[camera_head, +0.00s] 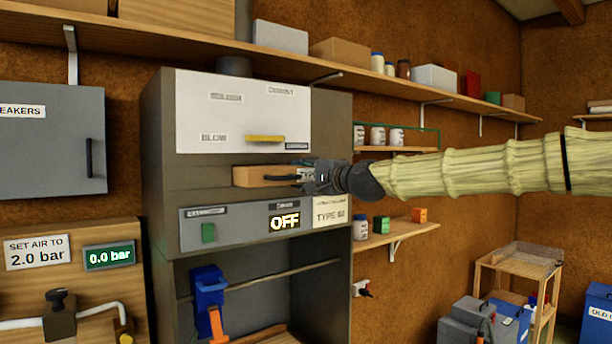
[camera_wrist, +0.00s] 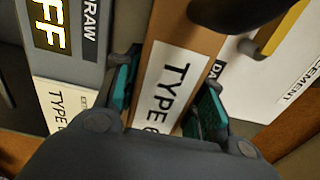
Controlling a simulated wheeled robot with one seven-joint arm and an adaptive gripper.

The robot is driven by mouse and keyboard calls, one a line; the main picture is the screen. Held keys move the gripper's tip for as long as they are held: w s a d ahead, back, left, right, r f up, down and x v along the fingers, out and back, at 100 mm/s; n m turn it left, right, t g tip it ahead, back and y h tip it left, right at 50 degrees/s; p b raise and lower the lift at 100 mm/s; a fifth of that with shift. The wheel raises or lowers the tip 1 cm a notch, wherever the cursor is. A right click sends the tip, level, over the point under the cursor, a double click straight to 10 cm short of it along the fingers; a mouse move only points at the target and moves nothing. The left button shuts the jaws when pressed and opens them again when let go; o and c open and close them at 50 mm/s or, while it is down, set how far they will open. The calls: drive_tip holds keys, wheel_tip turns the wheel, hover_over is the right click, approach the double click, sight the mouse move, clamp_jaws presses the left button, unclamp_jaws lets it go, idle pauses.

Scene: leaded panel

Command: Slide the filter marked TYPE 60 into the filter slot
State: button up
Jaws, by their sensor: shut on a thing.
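The filter (camera_head: 262,177) is a long tan block with a white label at its end. In the wrist view the filter (camera_wrist: 192,32) lies between my fingers, and its label reads "TYPE 6", with the rest hidden by my gripper. My gripper (camera_head: 300,178) is shut on the labelled end of the filter. The filter lies level at the cabinet's filter slot, the band between the white upper door (camera_head: 240,110) and the grey control panel (camera_head: 240,226). The slot opening is hidden behind the filter, and I cannot tell how deep the filter sits.
The door has a yellow handle (camera_head: 266,139) just above the filter. The control panel has a green switch (camera_head: 208,233), an "OFF" display (camera_head: 284,221) and a "TYPE 60" card (camera_head: 330,212). A shelf with jars (camera_head: 378,136) is to the right, behind my arm.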

drive_tip(key=shift+x, duration=1.05)
drive_tip(key=o, duration=1.4)
drive_tip(key=v, duration=1.2)
